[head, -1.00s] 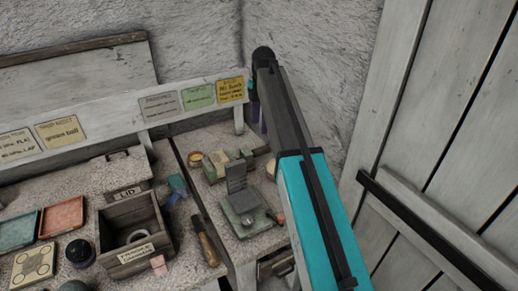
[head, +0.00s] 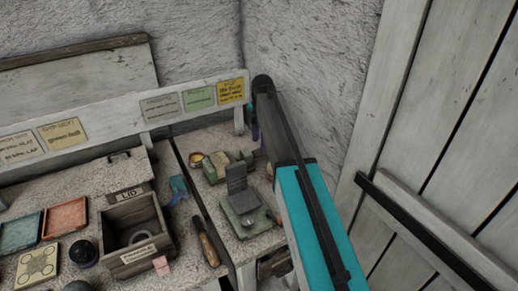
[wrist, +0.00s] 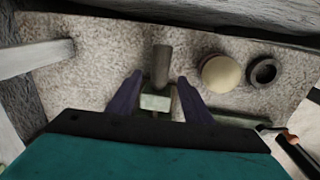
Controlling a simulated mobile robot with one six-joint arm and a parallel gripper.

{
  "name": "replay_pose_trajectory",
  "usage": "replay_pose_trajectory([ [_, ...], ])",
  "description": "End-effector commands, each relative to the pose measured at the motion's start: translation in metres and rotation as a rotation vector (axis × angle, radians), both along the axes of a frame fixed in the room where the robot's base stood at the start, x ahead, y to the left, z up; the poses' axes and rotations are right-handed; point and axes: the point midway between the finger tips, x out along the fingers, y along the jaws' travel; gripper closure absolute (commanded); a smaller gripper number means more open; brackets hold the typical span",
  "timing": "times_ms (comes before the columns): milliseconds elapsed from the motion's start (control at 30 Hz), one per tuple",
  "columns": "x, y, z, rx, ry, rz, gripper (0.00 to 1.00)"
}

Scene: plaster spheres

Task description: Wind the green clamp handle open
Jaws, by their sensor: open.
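In the wrist view, a pale green block (wrist: 154,102) with a grey cylindrical bar (wrist: 161,64) rising beyond it lies between my fingers. They look like part of the green clamp, but I cannot tell which part is the handle. My gripper (wrist: 159,80) is open, one purple finger on each side of the block, with no clear contact. In the head view, green clamp parts (head: 214,173) sit at the back of the right bench. My arm hides most of the gripper there.
A cream sphere (wrist: 220,73) and a dark ring (wrist: 263,72) lie right of my gripper in the wrist view. In the head view, a wooden box (head: 137,238), a wooden-handled tool (head: 206,243) and trays (head: 64,219) stand left. Walls close in behind; a plank door (head: 440,120) is right.

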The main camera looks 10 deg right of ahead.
Motion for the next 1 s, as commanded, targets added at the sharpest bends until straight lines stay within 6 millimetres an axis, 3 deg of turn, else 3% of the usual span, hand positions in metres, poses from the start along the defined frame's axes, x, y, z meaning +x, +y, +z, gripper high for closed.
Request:
replay_pose_trajectory([
  [433,0.003,0.001,-0.045,0.0,0.001,0.0,0.54],
  [867,0.004,0.001,-0.051,0.0,0.0,0.0,0.54],
  [1000,0.004,0.001,-0.051,0.0,0.0,0.0,0.76],
])
